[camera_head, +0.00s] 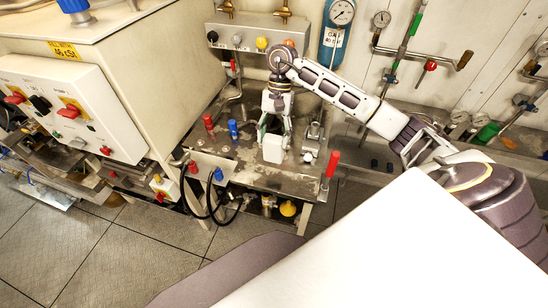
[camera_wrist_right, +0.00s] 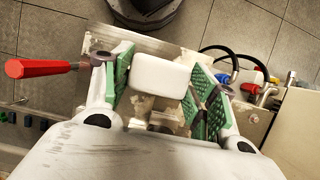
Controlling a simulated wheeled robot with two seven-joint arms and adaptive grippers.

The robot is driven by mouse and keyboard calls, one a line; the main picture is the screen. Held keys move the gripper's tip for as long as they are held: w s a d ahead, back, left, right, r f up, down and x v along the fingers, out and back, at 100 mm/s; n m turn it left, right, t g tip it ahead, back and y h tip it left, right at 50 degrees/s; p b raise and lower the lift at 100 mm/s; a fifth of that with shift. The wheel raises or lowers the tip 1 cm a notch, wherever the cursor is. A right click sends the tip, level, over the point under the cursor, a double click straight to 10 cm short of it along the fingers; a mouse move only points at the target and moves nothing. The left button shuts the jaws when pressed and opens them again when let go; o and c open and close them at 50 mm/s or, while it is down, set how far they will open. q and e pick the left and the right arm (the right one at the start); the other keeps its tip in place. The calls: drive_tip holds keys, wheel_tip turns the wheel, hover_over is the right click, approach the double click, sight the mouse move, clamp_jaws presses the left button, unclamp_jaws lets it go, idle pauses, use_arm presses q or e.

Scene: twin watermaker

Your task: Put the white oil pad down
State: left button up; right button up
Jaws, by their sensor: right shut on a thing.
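The white oil pad (camera_head: 273,149) is a small white block with rounded edges. My right gripper (camera_head: 274,128) points down over the worn metal bench (camera_head: 240,172) and is shut on the pad. In the right wrist view the pad (camera_wrist_right: 161,75) sits between the green-lined fingers of the gripper (camera_wrist_right: 161,84). The pad is low over the bench top, near its front half; I cannot tell whether its underside touches. My left gripper is not in view.
A red-handled lever (camera_head: 332,163) stands at the bench's right front corner. Red (camera_head: 208,122) and blue (camera_head: 233,129) valve handles stand left of the gripper. Black hoses (camera_head: 193,205) hang at the left front. A panel with knobs (camera_head: 255,40) is behind.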

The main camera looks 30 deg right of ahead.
sight(274, 153)
wheel_tip(274, 153, down, 4)
drive_tip(key=shift+r, duration=0.25)
drive_tip(key=shift+f, duration=0.55)
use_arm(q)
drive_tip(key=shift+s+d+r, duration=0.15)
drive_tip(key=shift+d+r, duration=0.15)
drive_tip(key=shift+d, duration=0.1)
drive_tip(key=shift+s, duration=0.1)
use_arm(e)
drive_tip(key=shift+f+p, duration=0.55)
drive_tip(key=shift+f, duration=1.35)
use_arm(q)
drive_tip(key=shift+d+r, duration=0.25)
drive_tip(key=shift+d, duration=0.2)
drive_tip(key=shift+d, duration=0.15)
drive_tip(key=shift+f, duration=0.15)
use_arm(e)
drive_tip(key=shift+f, duration=0.15)
